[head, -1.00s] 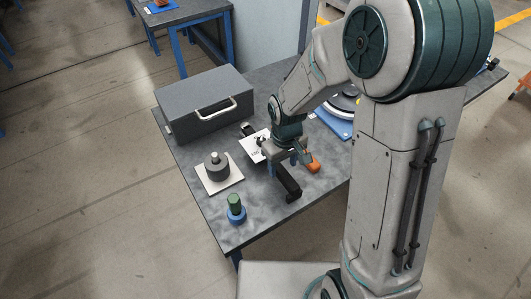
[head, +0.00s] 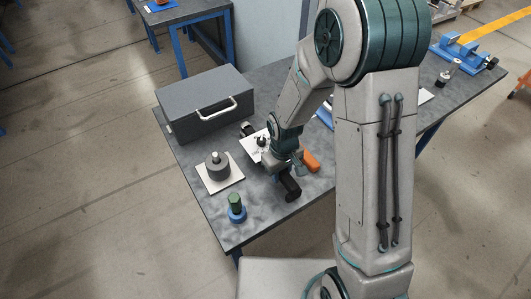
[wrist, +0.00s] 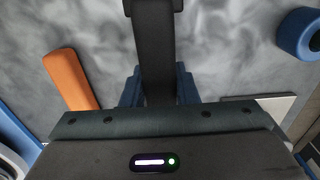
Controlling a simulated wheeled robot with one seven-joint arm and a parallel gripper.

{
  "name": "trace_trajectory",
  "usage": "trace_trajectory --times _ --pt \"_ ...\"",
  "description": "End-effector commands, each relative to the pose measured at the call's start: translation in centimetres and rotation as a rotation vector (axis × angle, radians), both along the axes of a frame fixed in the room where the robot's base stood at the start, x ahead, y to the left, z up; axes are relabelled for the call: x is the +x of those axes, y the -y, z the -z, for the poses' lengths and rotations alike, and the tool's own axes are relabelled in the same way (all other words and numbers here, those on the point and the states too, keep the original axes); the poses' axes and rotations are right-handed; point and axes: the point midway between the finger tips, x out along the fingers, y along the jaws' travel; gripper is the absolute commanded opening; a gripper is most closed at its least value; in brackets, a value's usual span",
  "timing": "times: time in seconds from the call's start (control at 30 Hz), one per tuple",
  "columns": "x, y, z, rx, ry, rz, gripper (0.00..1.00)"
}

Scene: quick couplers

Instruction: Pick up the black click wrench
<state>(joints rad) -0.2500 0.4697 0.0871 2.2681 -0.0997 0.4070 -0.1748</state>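The black click wrench lies on the grey table. Its near block-like end (head: 291,192) shows in the head view just in front of my gripper (head: 280,172). In the wrist view the wrench (wrist: 155,45) runs from the top edge down between the two blue fingers of my gripper (wrist: 159,86). The fingers are apart, one on each side of the bar and close to it; I see no clear grip on it. My gripper's body hides the rest of the wrench in the wrist view, and my arm covers part of it in the head view.
An orange-handled thing (head: 311,161) lies close beside my gripper; its orange part (wrist: 70,78) is left in the wrist view. A blue-and-green coupler (head: 236,209) stands at the near corner. A grey cylinder on a white plate (head: 220,173) and a grey toolbox (head: 205,103) are left.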

Motion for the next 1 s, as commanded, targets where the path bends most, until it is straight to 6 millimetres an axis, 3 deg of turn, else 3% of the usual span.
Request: trace_trajectory --times 0.47,0.77,1.0 --pt "0.1 0.0 -0.6 0.001 0.004 0.0 0.0" --pt "0.2 -0.1 -3.8 0.003 0.009 0.001 0.0" --pt "-3.6 0.2 -6.3 0.002 0.007 0.0 0.0"
